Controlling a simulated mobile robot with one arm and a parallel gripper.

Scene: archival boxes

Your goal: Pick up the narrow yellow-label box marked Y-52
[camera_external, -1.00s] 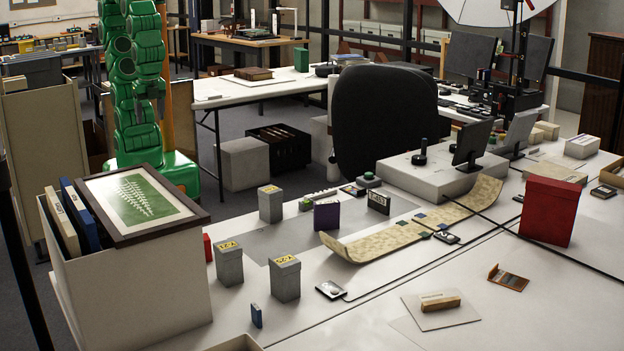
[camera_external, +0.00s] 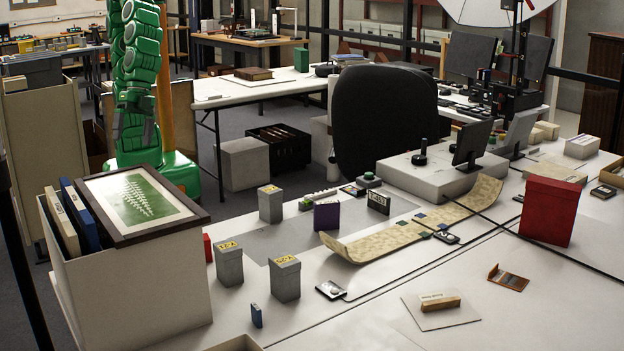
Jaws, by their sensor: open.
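Several narrow grey boxes with yellow top labels stand upright on the white table. One grey box (camera_external: 229,268) is at the left, a second grey box (camera_external: 285,283) is nearer the front, and a third grey box (camera_external: 271,207) is farther back. The label print is too small for me to tell surely which is Y-52. My gripper (camera_external: 135,133) hangs from the green arm at the upper left, with its fingers pointing down. It is open and well apart from all the boxes, behind the pale bin.
A pale bin (camera_external: 135,290) with upright folders and a framed picture (camera_external: 145,200) stands between my arm and the table front. A purple box (camera_external: 327,216), a curved beige strip (camera_external: 375,242) and a red box (camera_external: 549,210) are on the table. A black chair (camera_external: 385,120) stands behind.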

